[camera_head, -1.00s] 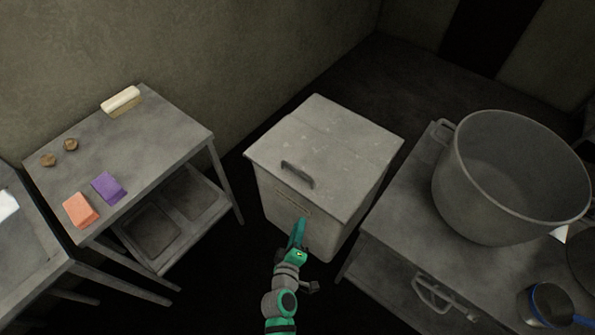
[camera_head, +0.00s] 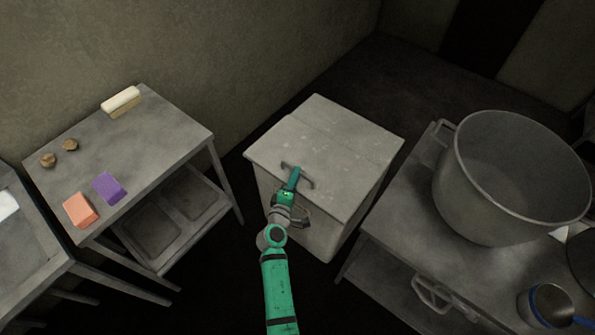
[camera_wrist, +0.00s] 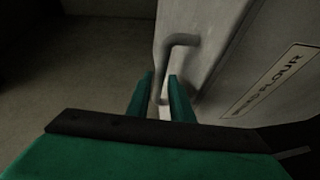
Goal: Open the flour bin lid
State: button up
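The flour bin (camera_head: 310,235) is a pale grey box in the middle of the head view. Its lid (camera_head: 335,140) lies shut, with a dark bar handle (camera_head: 308,183) near the front edge. My gripper (camera_head: 294,174) is at this handle, over the lid's front edge. In the wrist view the handle (camera_wrist: 181,39) runs down between the two green fingers of my gripper (camera_wrist: 162,82). The fingers are apart, one on each side of the bar, with a pale gap showing between them. The bin's label (camera_wrist: 275,80) shows at the right. My gripper hides part of the handle in the head view.
A grey table (camera_head: 165,135) at left holds an orange block (camera_head: 81,210), a purple block (camera_head: 109,188) and a brush (camera_head: 121,101). At right, a counter (camera_head: 395,215) carries a large pot (camera_head: 510,190) and a blue-handled pan (camera_head: 550,305). Dark floor separates them from the bin.

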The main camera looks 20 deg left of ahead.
jog(key=shift+w+f, duration=0.15)
jog(key=shift+w, duration=0.65)
jog(key=shift+w+f, duration=0.15)
jog(key=shift+w, duration=0.65)
